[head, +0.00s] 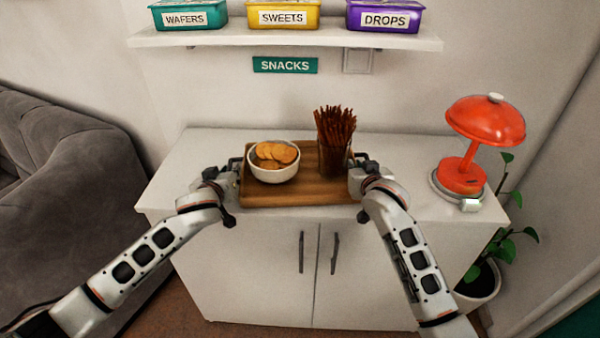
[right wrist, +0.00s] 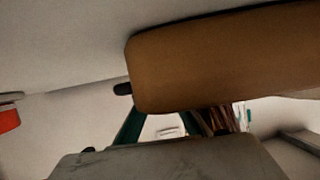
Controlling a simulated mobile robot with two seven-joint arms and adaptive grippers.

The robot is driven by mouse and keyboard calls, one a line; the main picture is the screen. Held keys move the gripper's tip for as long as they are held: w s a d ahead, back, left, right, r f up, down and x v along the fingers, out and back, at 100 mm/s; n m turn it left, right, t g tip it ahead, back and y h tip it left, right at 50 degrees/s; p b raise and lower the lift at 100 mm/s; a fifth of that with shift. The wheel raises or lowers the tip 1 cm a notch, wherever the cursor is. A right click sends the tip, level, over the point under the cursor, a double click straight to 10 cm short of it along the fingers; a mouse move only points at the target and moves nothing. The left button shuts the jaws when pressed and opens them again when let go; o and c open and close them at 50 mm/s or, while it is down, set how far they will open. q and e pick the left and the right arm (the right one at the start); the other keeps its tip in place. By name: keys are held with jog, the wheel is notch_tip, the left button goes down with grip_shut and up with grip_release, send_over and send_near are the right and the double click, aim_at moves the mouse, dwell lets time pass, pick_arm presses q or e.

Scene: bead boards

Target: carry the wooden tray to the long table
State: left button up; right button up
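The wooden tray (head: 312,192) is level at the white cabinet's top in the head view. I cannot tell whether it rests there or is slightly raised. It carries a white bowl (head: 273,175) of round biscuits and a dark cup of brown sticks (head: 335,135). My left gripper (head: 232,172) is at the tray's left end, and my right gripper (head: 358,170) is at its right end. The fingers are largely hidden, so their closure on the tray is unclear. A brown face of the tray (right wrist: 220,60) fills much of the right wrist view.
The white cabinet (head: 260,250) stands against the wall, with a red lamp (head: 470,150) on its right. A shelf (head: 290,39) with labelled tins hangs above. A grey sofa (head: 60,190) is left, and a potted plant (head: 478,285) is right. No long table is visible.

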pick_arm(q)
grip_shut()
pick_arm(e)
grip_shut()
